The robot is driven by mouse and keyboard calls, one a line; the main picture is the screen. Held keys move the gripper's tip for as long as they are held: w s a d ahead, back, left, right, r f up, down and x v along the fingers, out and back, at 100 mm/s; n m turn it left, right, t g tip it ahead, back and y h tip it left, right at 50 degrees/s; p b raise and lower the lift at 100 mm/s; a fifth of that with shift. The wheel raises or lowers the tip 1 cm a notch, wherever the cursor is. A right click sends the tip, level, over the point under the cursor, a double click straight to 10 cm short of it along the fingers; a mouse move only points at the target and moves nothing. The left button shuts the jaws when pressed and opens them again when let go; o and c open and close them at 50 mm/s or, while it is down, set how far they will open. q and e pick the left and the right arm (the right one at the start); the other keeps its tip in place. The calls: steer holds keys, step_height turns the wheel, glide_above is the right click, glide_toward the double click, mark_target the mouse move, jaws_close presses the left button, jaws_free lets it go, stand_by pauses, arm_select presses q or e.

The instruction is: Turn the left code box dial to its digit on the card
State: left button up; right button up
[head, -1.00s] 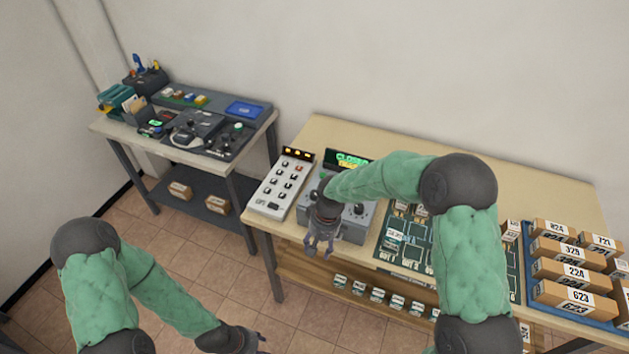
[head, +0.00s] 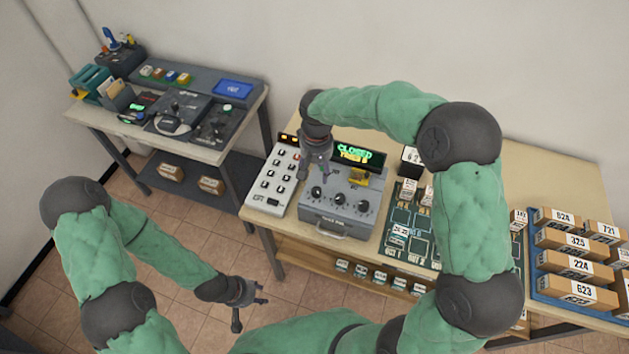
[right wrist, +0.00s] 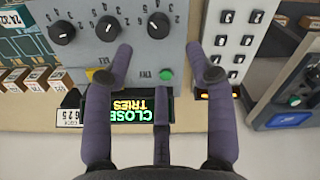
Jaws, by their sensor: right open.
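The grey code box (head: 345,222) stands on the right-hand table with three black dials. Its left dial (head: 316,192) also shows in the right wrist view (right wrist: 159,25), nearest the keypad; I cannot read its setting surely. The display (head: 358,153) reads CLOSED and TRIES. My left gripper (head: 252,305) is open and empty over the floor.
A white keypad (head: 275,185) stands close left of the box. A green slotted board (head: 402,240) lies right of it, with a blue tray (head: 540,285) of numbered parcels further right. Another table (head: 100,128) with devices stands at the left, beyond a gap.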

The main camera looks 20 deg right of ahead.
mark_target(317, 190)
steer(key=f, duration=0.9)
steer(key=shift+s+f+b, duration=0.2)
steer(key=shift+b, duration=0.15)
jaws_close()
